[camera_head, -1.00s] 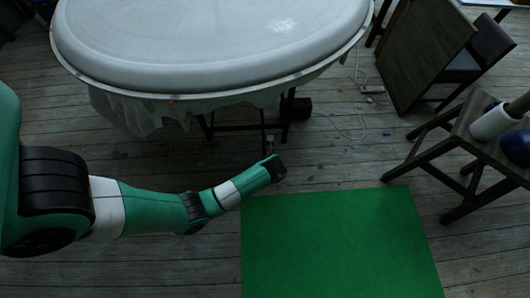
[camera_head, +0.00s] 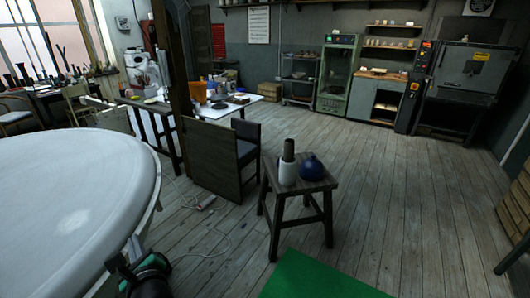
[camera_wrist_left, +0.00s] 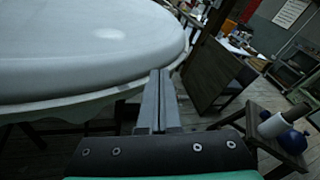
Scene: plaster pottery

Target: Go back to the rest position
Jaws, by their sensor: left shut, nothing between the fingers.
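My left gripper (camera_head: 118,264) is at the lower left of the head view, close to the rim of the large white round table (camera_head: 60,210). In the left wrist view its two grey fingers (camera_wrist_left: 158,100) lie together, shut and empty, pointing toward the table's edge. They overlap the rim in that picture; I cannot tell how wide the gap is. Most of my left arm is outside the head view. My right gripper does not show in either current view.
A wooden stool (camera_head: 297,187) carries a white cylinder (camera_head: 288,173) and a round blue pot (camera_head: 312,168). A dark panel (camera_head: 211,160) stands behind. A white cable (camera_head: 207,203) lies on the floor. A green mat (camera_head: 315,280) is in front; the right floor (camera_head: 410,200) is largely clear.

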